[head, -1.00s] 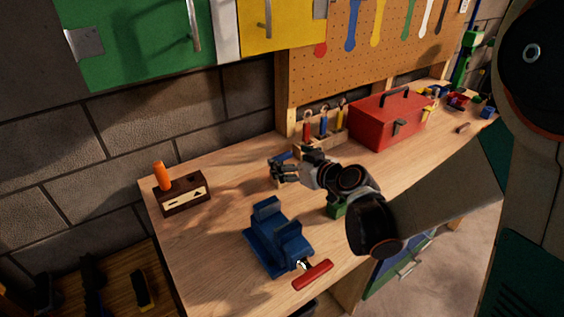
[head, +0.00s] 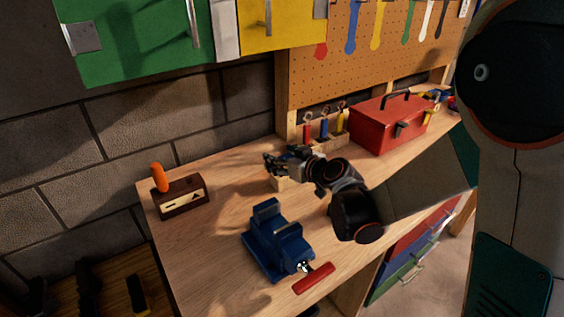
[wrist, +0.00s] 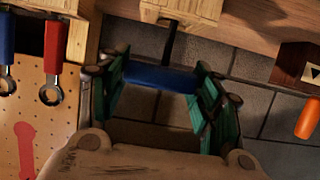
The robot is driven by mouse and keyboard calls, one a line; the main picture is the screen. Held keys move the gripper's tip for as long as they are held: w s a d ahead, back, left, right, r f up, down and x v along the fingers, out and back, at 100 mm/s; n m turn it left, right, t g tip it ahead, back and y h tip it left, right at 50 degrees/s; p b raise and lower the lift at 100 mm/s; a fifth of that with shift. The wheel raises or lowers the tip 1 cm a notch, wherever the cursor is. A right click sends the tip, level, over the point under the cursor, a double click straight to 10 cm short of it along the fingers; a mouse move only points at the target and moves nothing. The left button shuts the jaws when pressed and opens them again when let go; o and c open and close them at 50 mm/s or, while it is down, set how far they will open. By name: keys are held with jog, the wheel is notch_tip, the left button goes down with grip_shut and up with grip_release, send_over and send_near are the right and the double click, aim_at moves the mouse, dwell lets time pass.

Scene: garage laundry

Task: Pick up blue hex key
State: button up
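The blue hex key (wrist: 160,78) has a blue bar handle and a dark shaft that runs to a light wooden block (wrist: 188,10) in the wrist view. My gripper (wrist: 160,95) has its green-padded fingers spread wide, one near each end of the blue handle. The handle lies across the gap between them; I cannot tell if the pads touch it. In the head view my gripper (head: 268,162) is over the small wooden block (head: 278,183) on the workbench, and it hides most of the key.
A rack (head: 325,140) of red, blue and yellow-handled tools stands behind my gripper, beside a red toolbox (head: 390,125). A blue vise (head: 277,242) sits in front. A dark wooden block with an orange handle (head: 180,192) stands left. The bench (head: 225,215) between them is clear.

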dwell(0.3)
notch_tip(320, 180, up, 26)
jog(key=p, duration=1.2)
jog(key=shift+f, duration=0.1)
dwell(0.4)
